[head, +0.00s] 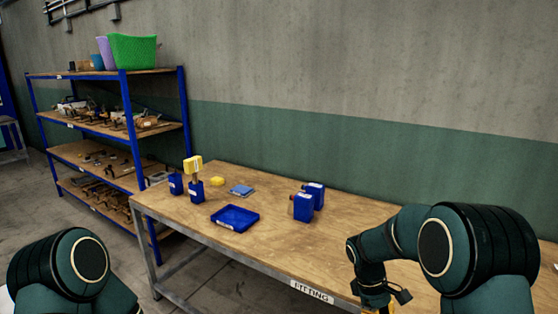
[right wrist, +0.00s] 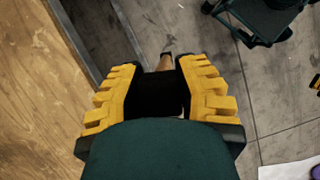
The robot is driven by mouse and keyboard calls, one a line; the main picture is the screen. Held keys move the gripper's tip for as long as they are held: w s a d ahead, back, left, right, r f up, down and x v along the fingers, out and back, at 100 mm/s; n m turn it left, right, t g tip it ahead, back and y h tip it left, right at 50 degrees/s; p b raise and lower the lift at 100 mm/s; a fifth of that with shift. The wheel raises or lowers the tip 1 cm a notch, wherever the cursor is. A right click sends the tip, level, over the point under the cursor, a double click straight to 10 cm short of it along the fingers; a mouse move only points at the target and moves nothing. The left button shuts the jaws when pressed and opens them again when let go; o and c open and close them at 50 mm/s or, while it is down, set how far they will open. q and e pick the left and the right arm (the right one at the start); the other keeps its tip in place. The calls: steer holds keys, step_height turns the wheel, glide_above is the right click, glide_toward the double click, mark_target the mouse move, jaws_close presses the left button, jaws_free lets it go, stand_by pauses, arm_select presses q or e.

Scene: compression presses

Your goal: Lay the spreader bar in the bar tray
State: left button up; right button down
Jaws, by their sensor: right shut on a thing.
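The right gripper (right wrist: 158,78) has its yellow ribbed fingers closed around a dark thing in the right wrist view. A narrow brown piece (right wrist: 168,62) sticks out beyond the fingertips; I take this to be the spreader bar, mostly hidden by the fingers. In the head view this gripper (head: 376,303) shows only partly at the bottom edge, by the table's front edge, and its load cannot be made out. A shallow blue tray (head: 235,217) with a label lies empty on the table, left of that gripper; it looks like the bar tray. My left gripper is not seen.
The wooden table (head: 270,250) has a FITTING label on its front edge. Blue containers (head: 303,206) stand right of the tray. Blue holders (head: 196,190), one with a yellow block, stand behind left, near a blue pad (head: 241,190). A loaded shelf (head: 123,135) stands left.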

arm_select(q)
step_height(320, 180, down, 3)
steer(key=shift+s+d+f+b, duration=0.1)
steer(key=shift+b, duration=1.15)
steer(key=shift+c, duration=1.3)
arm_select(e)
steer(key=s+a+f+m+g+y, duration=0.1)
steer(key=s+a+f+m+y, duration=0.2)
steer(key=s+a+f+m, duration=0.3)
step_height(320, 180, down, 2)
steer(key=shift+s+a+f+m, duration=0.1)
steer(key=shift+s+a+m, duration=0.2)
steer(key=shift+s+m, duration=0.8)
